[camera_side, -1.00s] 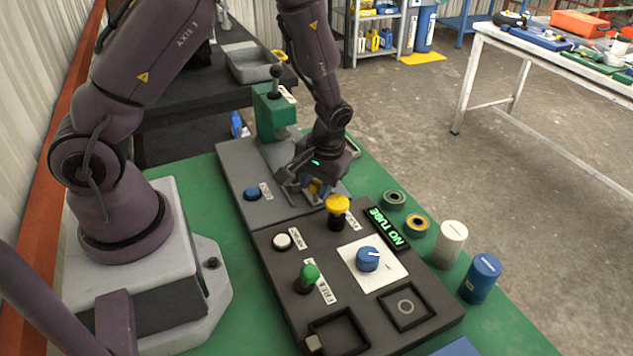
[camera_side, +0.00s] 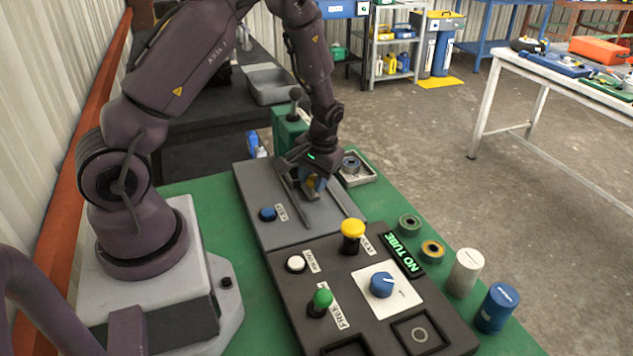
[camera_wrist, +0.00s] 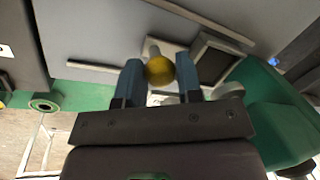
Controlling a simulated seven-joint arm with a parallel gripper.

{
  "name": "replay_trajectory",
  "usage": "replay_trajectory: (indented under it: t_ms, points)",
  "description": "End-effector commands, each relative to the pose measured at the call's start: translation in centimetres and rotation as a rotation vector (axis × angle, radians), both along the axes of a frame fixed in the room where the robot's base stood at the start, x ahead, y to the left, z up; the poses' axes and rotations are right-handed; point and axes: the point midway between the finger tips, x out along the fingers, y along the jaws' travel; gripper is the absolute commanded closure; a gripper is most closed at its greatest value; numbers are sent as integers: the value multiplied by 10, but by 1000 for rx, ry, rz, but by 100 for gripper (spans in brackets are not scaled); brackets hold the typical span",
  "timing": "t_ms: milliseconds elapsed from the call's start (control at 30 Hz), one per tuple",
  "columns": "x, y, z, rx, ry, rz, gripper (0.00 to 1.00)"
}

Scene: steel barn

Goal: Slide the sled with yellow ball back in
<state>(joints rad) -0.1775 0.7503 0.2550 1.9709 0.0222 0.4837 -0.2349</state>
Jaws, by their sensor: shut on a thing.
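The yellow ball (camera_wrist: 160,70) sits between the two blue fingers of my gripper (camera_wrist: 166,82) in the wrist view. In the side view my gripper (camera_side: 313,186) is shut on the ball, low over the grey plate (camera_side: 256,238) and between its two rails. Most of the sled is hidden by my gripper in the side view. The green press (camera_side: 289,128) with a black-knobbed lever stands behind my gripper.
A dark panel (camera_side: 350,275) with a yellow mushroom button (camera_side: 352,232), a blue knob (camera_side: 382,284) and a green toggle (camera_side: 321,298) lies in front. A tray with a ring (camera_side: 352,166) is right of my gripper. Rings and two cylinders stand at the right edge.

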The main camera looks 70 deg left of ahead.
Motion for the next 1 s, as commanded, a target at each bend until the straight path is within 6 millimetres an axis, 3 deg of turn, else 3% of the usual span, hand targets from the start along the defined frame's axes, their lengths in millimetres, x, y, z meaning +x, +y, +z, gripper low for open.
replay_trajectory:
  t_ms: [100, 133, 167, 667, 1000]
  points:
    - [-1, 7, 0, 12, -4, 6, 100]
    - [-1, 7, 1, 13, -5, 7, 60]
    - [-1, 7, 1, 13, -5, 7, 57]
    - [1, 3, 9, 9, -7, 4, 57]
    - [9, -8, 76, 10, -10, 2, 57]
